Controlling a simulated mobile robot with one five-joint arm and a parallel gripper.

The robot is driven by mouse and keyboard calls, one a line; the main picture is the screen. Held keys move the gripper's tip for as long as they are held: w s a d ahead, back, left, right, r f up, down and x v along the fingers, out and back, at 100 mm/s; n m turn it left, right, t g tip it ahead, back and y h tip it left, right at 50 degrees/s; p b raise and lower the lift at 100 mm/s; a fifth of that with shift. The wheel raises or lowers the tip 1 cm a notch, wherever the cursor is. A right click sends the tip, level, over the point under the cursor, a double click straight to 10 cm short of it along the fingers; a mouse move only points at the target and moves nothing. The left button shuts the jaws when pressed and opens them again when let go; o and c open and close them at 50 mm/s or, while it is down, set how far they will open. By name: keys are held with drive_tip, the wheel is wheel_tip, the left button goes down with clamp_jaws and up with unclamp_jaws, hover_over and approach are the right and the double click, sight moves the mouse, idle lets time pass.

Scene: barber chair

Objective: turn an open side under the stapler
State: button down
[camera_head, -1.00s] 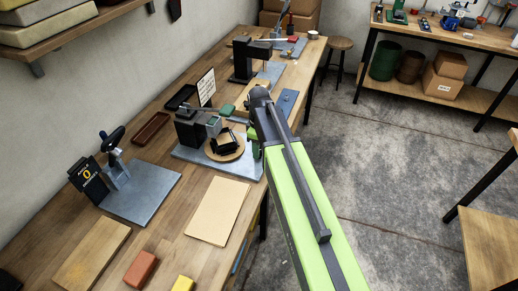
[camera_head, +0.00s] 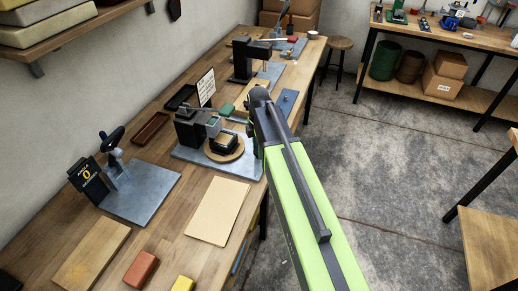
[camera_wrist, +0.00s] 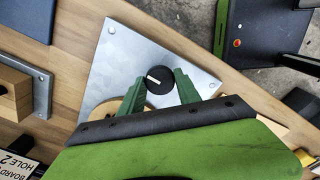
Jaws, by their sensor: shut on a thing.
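In the wrist view my gripper (camera_wrist: 160,84) has its green fingers closed on the sides of a round black knob (camera_wrist: 159,77) with a pale line. The knob sits on a grey metal plate (camera_wrist: 120,48). In the head view this plate (camera_head: 185,153) carries the dark stapler (camera_head: 188,128) and a round wooden turntable (camera_head: 225,156). My arm hides the knob and fingertips in the head view.
A pale sheet (camera_head: 217,209) lies in front of the plate. A lever tool on a metal base (camera_head: 147,192) stands at the left. A brown tray (camera_head: 151,128) and a small sign (camera_head: 206,87) are behind. The floor at the right is clear.

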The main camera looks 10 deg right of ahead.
drive_tip(key=shift+n, duration=0.3)
idle(0.4)
drive_tip(key=c, duration=0.9)
unclamp_jaws()
drive_tip(key=shift+r, duration=0.1)
wheel_tip(320, 180, up, 17)
drive_tip(key=p, duration=1.7)
drive_tip(key=shift+r, duration=0.15)
